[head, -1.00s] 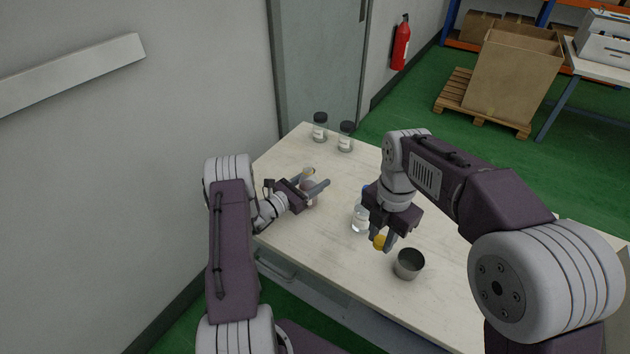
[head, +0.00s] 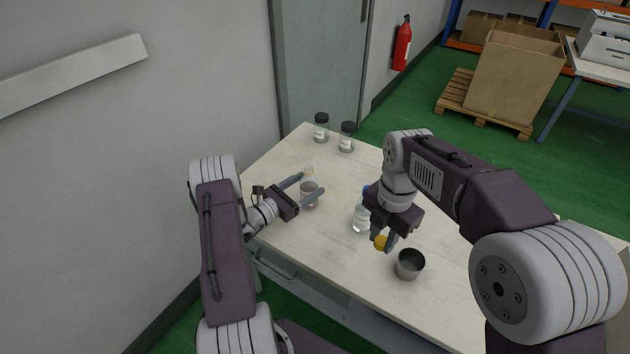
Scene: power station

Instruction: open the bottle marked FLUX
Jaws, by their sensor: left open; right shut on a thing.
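My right gripper (head: 383,243) is shut on a small round yellow thing (head: 380,242), above the table near the metal cup. A clear bottle (head: 361,219) with a white label stands just left of the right gripper, which partly hides it; some blue shows at its top. No label is readable, so I cannot tell which bottle is marked FLUX.
An open metal cup (head: 410,265) stands near the table's front edge. Two black-capped bottles, one (head: 321,128) and another (head: 347,137), stand at the table's back corner. The middle of the table (head: 340,180) is clear. A wall is at the left.

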